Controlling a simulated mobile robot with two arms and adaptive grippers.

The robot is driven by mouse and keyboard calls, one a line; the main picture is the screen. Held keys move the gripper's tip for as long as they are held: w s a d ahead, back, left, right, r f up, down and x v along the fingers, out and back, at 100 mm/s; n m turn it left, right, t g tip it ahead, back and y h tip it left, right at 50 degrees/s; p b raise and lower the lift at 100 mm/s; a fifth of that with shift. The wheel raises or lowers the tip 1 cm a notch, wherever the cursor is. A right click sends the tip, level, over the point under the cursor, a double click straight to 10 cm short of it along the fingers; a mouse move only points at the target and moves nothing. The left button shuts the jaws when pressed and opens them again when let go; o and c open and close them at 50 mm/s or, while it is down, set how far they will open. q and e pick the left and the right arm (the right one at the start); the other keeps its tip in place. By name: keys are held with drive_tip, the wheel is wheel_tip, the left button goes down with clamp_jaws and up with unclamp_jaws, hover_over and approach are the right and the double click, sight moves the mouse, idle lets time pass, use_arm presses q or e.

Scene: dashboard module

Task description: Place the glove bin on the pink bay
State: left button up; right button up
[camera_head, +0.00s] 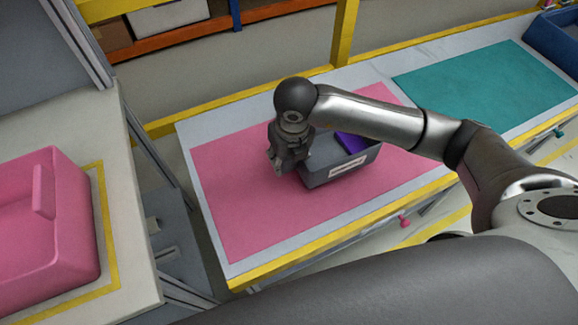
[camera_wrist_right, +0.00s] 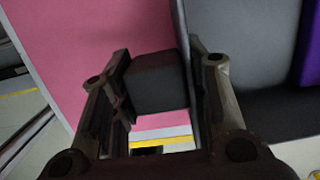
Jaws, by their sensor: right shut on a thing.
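The glove bin (camera_head: 318,180) is a dark grey open box with a white label on its front and something purple inside. It is over the pink bay (camera_head: 240,220), a flat pink area on the table, and looks level. I cannot tell for sure whether its base touches the bay. My right gripper (camera_head: 279,166) points down at the bin's left end and is shut on it. In the right wrist view the fingers (camera_wrist_right: 160,85) stand either side of a dark block at the bin's wall; the bin's grey inside (camera_wrist_right: 235,50) shows at right. My left gripper is not in view.
A teal bay (camera_head: 485,85) lies farther right on the same table, with a blue bin (camera_head: 555,40) at its far right. A pink bin (camera_head: 45,235) stands on a separate surface at left. A yellow post (camera_head: 345,30) rises behind the table.

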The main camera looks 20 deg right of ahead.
drive_tip(key=f, duration=0.2)
drive_tip(key=f+b, duration=0.1)
drive_tip(key=shift+w+d+f, duration=0.2)
drive_tip(key=shift+f, duration=0.2)
drive_tip(key=shift+r, duration=0.1)
drive_tip(key=o, duration=1.4)
drive_tip(key=shift+r, duration=0.1)
drive_tip(key=r, duration=0.4)
drive_tip(key=s+r, duration=0.1)
drive_tip(key=r, duration=0.2)
drive_tip(key=s+r, duration=0.1)
drive_tip(key=r, duration=0.3)
drive_tip(key=shift+r+b, duration=0.3)
drive_tip(key=shift+r, duration=0.05)
